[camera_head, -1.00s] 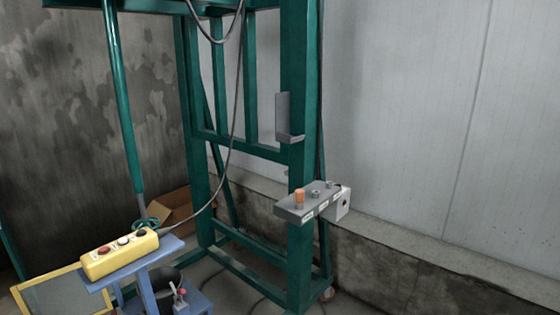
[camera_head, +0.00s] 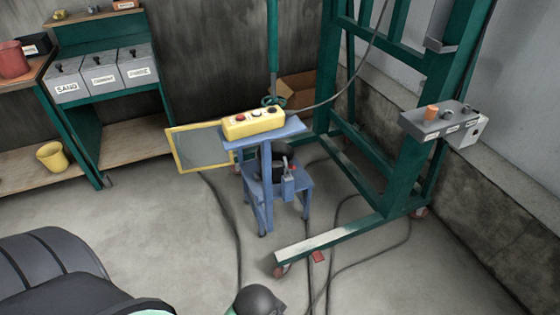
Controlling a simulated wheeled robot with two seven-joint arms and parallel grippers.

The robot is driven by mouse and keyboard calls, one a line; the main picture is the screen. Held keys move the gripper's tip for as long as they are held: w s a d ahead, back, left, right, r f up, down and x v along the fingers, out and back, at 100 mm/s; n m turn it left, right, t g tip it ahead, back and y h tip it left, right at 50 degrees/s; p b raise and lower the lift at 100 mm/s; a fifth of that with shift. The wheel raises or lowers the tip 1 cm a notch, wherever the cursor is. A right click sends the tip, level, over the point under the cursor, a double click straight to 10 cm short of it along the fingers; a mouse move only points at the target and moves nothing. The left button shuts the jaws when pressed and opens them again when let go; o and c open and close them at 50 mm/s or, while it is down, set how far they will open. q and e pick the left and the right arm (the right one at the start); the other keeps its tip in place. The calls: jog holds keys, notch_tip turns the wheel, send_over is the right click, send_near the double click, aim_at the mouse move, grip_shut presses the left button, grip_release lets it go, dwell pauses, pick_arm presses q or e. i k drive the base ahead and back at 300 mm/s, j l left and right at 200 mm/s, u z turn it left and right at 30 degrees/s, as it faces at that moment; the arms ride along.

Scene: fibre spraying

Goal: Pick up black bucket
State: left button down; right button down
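A dark, bucket-like object (camera_head: 279,172), probably the black bucket, sits on the low blue stool (camera_head: 299,190). The blue stand's post and a small grey valve-like fitting (camera_head: 287,184) with a red part partly hide it. The blue stand (camera_head: 292,128) rises in front of it, with a yellow button box (camera_head: 254,123) on top. Neither of my grippers can be made out in the head view. Dark rounded parts, probably of my own body, show at the lower left and bottom edge.
A green frame (camera_head: 395,195) on castors stands to the right, with a grey control box (camera_head: 440,121). Cables cross the floor. At the left are shelves with labelled bins (camera_head: 103,76), a red bucket (camera_head: 13,60) and a yellow bucket (camera_head: 52,157). Floor (camera_head: 165,235) before the shelves is clear.

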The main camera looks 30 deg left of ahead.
aim_at(279, 149)
jog(key=j, duration=0.45)
jog(key=i+j+u, duration=0.1)
jog(key=j, duration=0.3)
jog(key=i+j, duration=0.1)
jog(key=j, duration=0.35)
jog(key=i+j+u, duration=0.15)
jog(key=j, duration=0.7)
jog(key=i+j+u, duration=0.1)
jog(key=j, duration=0.35)
jog(key=i+j, duration=0.25)
jog(key=i, duration=0.25)
